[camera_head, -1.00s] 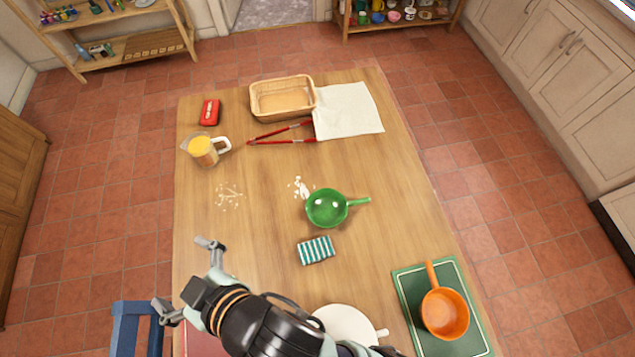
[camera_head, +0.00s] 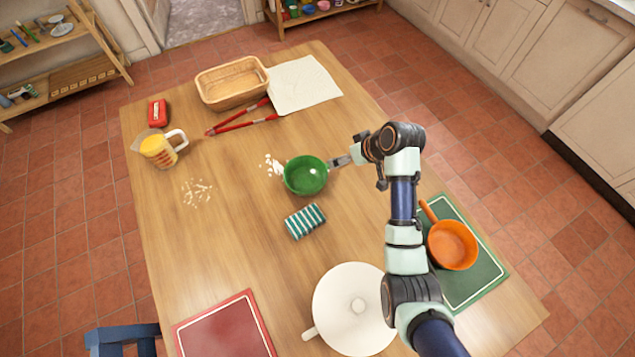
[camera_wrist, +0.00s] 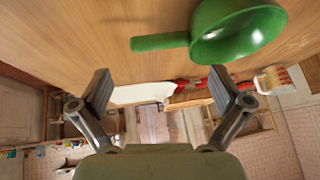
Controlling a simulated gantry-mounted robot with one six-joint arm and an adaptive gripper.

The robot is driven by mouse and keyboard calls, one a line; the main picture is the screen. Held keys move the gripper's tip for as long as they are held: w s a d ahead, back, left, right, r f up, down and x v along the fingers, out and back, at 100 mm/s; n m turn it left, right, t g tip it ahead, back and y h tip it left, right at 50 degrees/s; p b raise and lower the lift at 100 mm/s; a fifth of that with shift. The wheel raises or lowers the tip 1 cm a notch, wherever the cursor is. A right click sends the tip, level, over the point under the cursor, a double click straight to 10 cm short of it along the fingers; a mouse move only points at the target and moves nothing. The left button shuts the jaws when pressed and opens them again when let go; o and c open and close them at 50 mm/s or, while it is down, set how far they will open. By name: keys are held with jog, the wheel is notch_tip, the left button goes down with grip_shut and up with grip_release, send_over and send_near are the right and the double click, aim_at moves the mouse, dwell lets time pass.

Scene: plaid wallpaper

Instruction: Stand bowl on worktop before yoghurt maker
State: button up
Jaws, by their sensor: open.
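A round green bowl with a straight handle (camera_head: 305,176) stands upright mid-table. In the wrist view the bowl (camera_wrist: 236,32) is at upper right, its handle pointing left. My gripper (camera_head: 345,160) is open and empty by the handle end in the head view. In the wrist view my gripper (camera_wrist: 160,92) has its fingers spread, with the handle above the gap between them and not gripped. A white round lidded thing (camera_head: 340,290) at the near table edge may be the yoghurt maker; I cannot tell. My arm partly covers it.
An orange handled pan (camera_head: 452,245) is on a green mat (camera_head: 483,262) at right. A striped sponge (camera_head: 305,221), red mat (camera_head: 225,330), jug (camera_head: 160,149), red tongs (camera_head: 240,124), white cloth (camera_head: 303,84), basket (camera_head: 231,82) and red packet (camera_head: 157,112) lie around. White and beige crumbs are near the bowl.

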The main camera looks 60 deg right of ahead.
jog(key=b+x, duration=0.1)
jog(key=x, duration=0.1)
jog(key=shift+w+f, duration=0.25)
jog(key=shift+w, duration=0.05)
jog(key=b+x, duration=0.2)
jog(key=x, duration=0.3)
jog(key=shift+f+b, duration=0.1)
jog(key=shift+b, duration=0.3)
jog(key=c, duration=1.5)
jog(key=shift+o, duration=0.2)
notch_tip(320, 180, up, 20)
jog(key=p, duration=0.6)
jog(key=shift+p, duration=0.35)
